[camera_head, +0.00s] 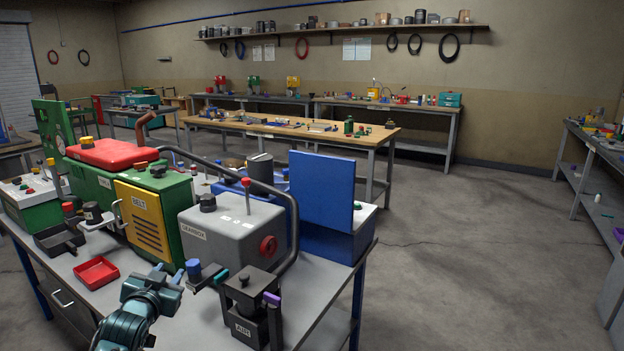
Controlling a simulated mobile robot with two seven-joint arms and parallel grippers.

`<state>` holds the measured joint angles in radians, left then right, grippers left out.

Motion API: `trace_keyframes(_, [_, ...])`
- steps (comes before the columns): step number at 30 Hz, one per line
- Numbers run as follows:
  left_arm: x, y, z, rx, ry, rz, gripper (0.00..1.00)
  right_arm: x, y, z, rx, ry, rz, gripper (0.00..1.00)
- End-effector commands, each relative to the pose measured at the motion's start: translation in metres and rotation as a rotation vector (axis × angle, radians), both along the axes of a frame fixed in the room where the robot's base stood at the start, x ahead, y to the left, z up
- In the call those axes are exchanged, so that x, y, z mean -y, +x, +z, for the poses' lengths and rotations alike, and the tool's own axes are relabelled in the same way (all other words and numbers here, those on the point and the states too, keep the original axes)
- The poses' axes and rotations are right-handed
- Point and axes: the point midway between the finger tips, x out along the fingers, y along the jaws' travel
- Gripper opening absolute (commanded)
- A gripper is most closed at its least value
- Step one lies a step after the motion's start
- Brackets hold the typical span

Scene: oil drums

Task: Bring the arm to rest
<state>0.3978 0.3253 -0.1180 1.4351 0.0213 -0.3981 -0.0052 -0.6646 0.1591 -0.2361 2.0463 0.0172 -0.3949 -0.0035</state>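My teal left arm (127,325) comes in at the bottom left, above the front of the grey workbench (199,324). My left gripper (172,277) is at its far end, between a small red tray (96,272) and a dark box labelled AIR (245,325). A blue-capped dark piece (194,269) shows just beyond the gripper; I cannot tell whether they touch. The fingertips are too small and dark to tell whether they are open or shut. My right gripper is not in view.
On the bench stand a green machine with a yellow BELT door (146,222), a grey GEARBOX housing (229,245), a blue panel (321,190) and a curved dark pipe (291,225). A wooden-topped table (361,137) stands behind. The floor (460,260) at right is clear.

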Motion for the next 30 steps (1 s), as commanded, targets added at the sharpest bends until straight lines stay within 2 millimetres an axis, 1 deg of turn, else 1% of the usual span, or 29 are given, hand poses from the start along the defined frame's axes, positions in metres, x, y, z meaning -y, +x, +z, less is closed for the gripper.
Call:
trace_keyframes(1, [0.011, -0.014, -0.021, -0.026, -0.005, -0.018, 0.33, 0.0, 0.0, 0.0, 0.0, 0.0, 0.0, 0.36])
trace_keyframes(2, [0.017, -0.022, -0.031, -0.04, -0.009, -0.029, 0.33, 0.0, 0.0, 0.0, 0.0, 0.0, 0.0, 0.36])
trace_keyframes(3, [0.027, -0.035, -0.047, -0.063, -0.015, -0.042, 0.33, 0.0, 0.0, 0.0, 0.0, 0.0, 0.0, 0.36])
trace_keyframes(5, [0.042, -0.057, -0.071, -0.098, -0.028, -0.067, 0.33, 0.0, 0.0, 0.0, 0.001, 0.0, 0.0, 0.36])
trace_keyframes(6, [0.053, -0.074, -0.088, -0.124, -0.037, -0.083, 0.33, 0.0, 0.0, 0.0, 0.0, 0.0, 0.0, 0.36])
trace_keyframes(8, [0.07, -0.103, -0.114, -0.167, -0.056, -0.109, 0.33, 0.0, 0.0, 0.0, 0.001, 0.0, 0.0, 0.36])
trace_keyframes(9, [0.083, -0.125, -0.13, -0.197, -0.073, -0.126, 0.33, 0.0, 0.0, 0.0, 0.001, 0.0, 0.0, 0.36])
trace_keyframes(11, [0.101, -0.162, -0.152, -0.244, -0.101, -0.151, 0.33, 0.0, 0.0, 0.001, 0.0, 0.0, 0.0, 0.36])
trace_keyframes(12, [0.113, -0.187, -0.164, -0.276, -0.121, -0.166, 0.33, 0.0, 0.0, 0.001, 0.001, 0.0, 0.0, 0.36])
trace_keyframes(14, [0.129, -0.223, -0.179, -0.32, -0.153, -0.184, 0.33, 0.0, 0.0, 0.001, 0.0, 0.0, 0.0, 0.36])
trace_keyframes(15, [0.138, -0.246, -0.186, -0.348, -0.175, -0.193, 0.33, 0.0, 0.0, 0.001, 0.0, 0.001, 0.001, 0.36])
trace_keyframes(18, [0.158, -0.297, -0.196, -0.408, -0.225, -0.209, 0.33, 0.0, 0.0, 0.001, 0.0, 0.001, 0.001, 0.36])
trace_keyframes(21, [0.17, -0.333, -0.199, -0.451, -0.264, -0.215, 0.33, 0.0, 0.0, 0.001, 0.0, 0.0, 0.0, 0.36])
trace_keyframes(22, [0.173, -0.341, -0.199, -0.461, -0.273, -0.217, 0.33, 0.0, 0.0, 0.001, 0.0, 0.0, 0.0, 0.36])
trace_keyframes(25, [0.179, -0.358, -0.199, -0.481, -0.293, -0.218, 0.33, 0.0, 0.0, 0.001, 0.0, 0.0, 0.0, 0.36])
trace_keyframes(27, [0.18, -0.363, -0.199, -0.486, -0.298, -0.219, 0.33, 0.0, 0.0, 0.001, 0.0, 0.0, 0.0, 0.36])
trace_keyframes(30, [0.181, -0.364, -0.199, -0.488, -0.299, -0.219, 0.33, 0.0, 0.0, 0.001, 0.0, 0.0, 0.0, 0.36])
